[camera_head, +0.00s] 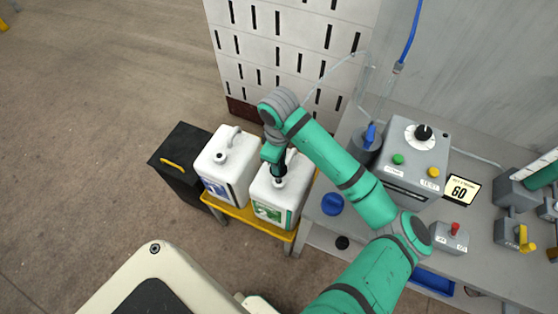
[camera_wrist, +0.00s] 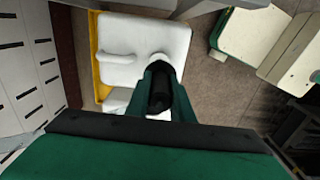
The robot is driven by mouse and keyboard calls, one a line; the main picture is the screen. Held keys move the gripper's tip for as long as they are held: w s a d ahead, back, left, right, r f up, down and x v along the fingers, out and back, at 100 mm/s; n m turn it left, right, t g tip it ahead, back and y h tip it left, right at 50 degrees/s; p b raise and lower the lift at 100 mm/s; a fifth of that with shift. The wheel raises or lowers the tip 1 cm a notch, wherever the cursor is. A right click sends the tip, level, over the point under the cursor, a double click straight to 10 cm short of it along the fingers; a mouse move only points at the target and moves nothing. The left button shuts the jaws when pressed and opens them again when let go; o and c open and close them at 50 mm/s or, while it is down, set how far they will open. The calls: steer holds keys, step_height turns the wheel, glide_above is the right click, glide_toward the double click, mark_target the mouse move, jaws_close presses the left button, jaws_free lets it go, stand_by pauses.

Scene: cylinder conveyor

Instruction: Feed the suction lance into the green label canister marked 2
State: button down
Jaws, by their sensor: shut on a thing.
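The white canister with a green label (camera_head: 268,207) stands in the yellow-rimmed stand, on the right of the pair. My gripper (camera_head: 279,171) is directly over its neck, pointing down. In the wrist view my gripper (camera_wrist: 160,92) is shut around a dark cylindrical piece (camera_wrist: 160,98), which looks like the head of the suction lance. A thin clear hose (camera_head: 335,68) runs towards it. The lance's lower end is hidden, so I cannot tell how deep it sits in the neck. The green-label canister is mostly hidden behind my gripper in the wrist view (camera_wrist: 113,95).
A blue-label white canister (camera_head: 222,170) stands close on the left; it also shows in the wrist view (camera_wrist: 130,35). A black box (camera_head: 180,150) is beyond it. On the right are a grey bench with a control box (camera_head: 412,165), a blue cap (camera_head: 332,204) and a grey holder (camera_head: 366,148).

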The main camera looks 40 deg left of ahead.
steer(key=shift+w+f, duration=0.15)
steer(key=shift+f, duration=1.6)
steer(key=shift+d, duration=0.1)
steer(key=shift+f, duration=0.1)
steer(key=shift+f, duration=0.1)
steer(key=shift+f, duration=1.85)
